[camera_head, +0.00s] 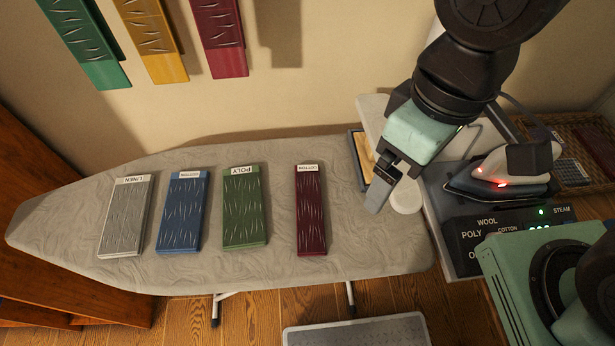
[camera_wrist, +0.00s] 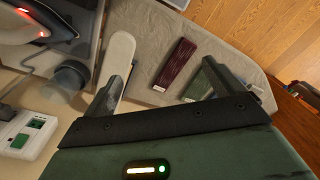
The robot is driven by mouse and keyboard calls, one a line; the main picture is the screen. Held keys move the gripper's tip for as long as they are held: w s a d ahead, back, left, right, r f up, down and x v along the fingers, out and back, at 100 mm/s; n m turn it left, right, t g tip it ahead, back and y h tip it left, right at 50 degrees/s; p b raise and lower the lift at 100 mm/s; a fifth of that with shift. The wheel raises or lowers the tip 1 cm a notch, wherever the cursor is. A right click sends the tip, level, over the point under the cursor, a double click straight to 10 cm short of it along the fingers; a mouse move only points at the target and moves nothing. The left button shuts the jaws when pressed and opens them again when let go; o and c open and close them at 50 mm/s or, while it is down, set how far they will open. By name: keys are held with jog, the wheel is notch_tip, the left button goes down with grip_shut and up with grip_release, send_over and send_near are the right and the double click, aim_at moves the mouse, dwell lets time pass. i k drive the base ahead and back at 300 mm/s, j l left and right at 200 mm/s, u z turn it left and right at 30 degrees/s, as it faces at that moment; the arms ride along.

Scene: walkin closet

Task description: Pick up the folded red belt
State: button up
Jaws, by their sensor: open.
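The folded red belt (camera_head: 311,212) is a dark red, slashed strip with a white COTTON label. It lies flat at the right of the row on the ironing board (camera_head: 200,277). In the wrist view the red belt (camera_wrist: 179,63) lies beyond the fingers, apart from them.
Green (camera_head: 245,206), blue (camera_head: 183,212) and grey (camera_head: 126,217) strips lie left of the red one. An iron (camera_head: 502,172) and control box (camera_head: 487,240) stand at right. A white rounded pad (camera_head: 406,197) is below my gripper. Coloured strips hang on the wall.

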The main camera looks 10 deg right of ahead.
aim_at(310, 229)
jog(key=k+j+z, duration=0.4)
jog(key=j, duration=0.15)
jog(key=k+j+z, duration=0.35)
jog(key=j, duration=0.2)
jog(key=k+j+z, duration=0.4)
jog(key=i, duration=0.05)
